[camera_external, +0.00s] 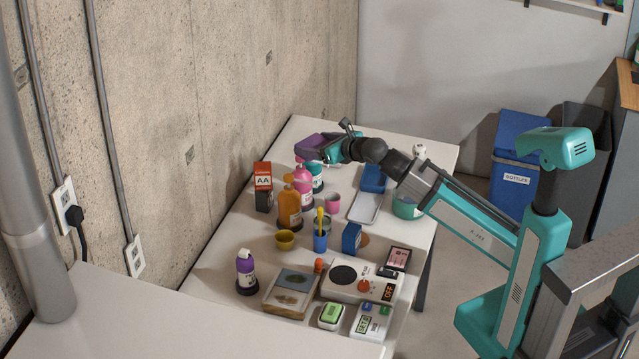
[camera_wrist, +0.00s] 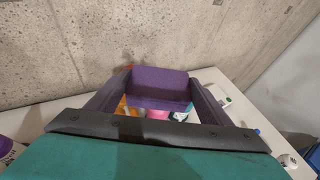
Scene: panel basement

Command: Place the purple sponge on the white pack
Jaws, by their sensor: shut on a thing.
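My gripper (camera_external: 326,151) is shut on the purple sponge (camera_external: 313,143) and holds it above the far part of the table, near the wall. In the wrist view the sponge (camera_wrist: 160,86) sits between the two fingers and hides part of the table behind it. A white flat item with a dark mark (camera_wrist: 220,95) lies on the table to the right of the sponge in that view; I cannot tell whether it is the white pack. A white box with green and blue marks (camera_external: 369,323) lies at the near end in the external view.
Pink (camera_external: 303,187) and orange (camera_external: 290,209) bottles stand below and nearer than the sponge. A red-and-black box (camera_external: 262,186) stands beside the wall. A white tray (camera_external: 366,208), blue cup (camera_external: 320,241) and white hotplate (camera_external: 342,290) crowd the table (camera_external: 222,262). The concrete wall is close.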

